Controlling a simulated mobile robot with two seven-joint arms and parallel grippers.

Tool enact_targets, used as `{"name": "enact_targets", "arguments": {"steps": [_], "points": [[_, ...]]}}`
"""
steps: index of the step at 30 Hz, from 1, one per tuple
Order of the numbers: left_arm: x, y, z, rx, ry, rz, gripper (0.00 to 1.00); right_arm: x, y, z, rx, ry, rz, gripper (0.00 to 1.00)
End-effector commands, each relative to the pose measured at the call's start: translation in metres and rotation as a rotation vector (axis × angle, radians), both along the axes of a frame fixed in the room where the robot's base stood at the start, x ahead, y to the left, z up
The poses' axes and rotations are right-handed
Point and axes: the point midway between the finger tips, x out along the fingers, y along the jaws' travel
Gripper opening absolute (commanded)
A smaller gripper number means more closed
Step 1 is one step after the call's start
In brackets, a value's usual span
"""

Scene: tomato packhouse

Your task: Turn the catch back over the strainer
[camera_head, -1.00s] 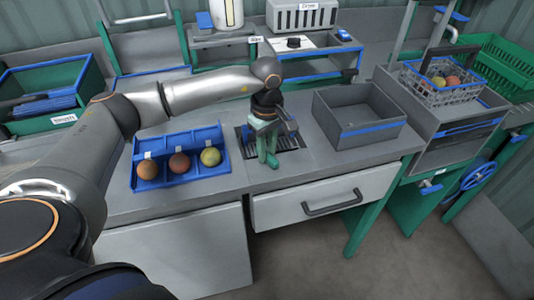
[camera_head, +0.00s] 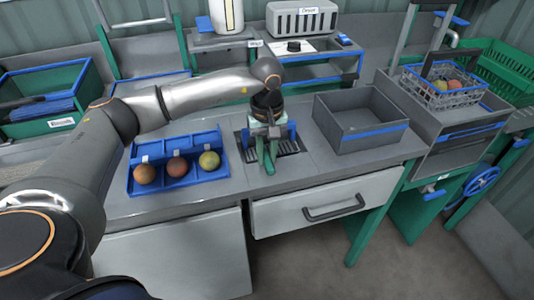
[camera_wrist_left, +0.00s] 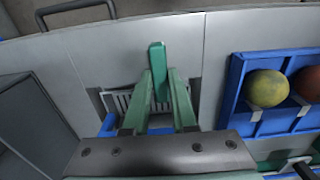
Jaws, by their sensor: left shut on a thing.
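The strainer (camera_head: 287,147) is a dark slotted grate set into the bench top, partly hidden by my left gripper. Its pale slots also show in the left wrist view (camera_wrist_left: 121,101), with blue parts beside it. The catch (camera_wrist_left: 157,62) is a green bar seen between and beyond my green fingers in the left wrist view. It lies over the grate's edge and points towards the bench front. My left gripper (camera_head: 267,155) points down over the strainer, and its fingers (camera_wrist_left: 158,98) are shut on the catch. In the head view, fingers and catch blend together. My right gripper is not in view.
A blue tray (camera_head: 134,184) with three tomatoes stands left of the strainer. An open grey bin (camera_head: 372,134) stands to the right. A drawer with a dark handle (camera_head: 334,208) is below. Behind are a shelf and a grey labelled box (camera_head: 302,20).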

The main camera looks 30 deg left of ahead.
Motion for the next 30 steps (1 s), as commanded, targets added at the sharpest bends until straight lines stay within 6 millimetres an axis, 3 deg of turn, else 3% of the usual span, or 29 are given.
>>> {"name": "enact_targets", "arguments": {"steps": [7,8,15,25,30], "points": [[0.000,0.000,0.001,0.001,-0.001,-0.003,0.00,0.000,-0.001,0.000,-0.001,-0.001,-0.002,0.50],[0.000,0.000,0.001,0.001,-0.001,-0.003,0.28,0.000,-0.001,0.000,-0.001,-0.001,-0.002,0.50],[0.000,0.000,0.000,0.001,-0.001,-0.001,0.55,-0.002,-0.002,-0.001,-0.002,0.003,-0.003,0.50],[0.000,0.000,0.005,0.000,-0.001,0.000,0.55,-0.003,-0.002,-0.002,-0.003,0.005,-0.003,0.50],[0.001,0.000,0.032,0.000,-0.005,0.000,0.55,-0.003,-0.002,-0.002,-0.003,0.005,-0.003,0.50]]}}
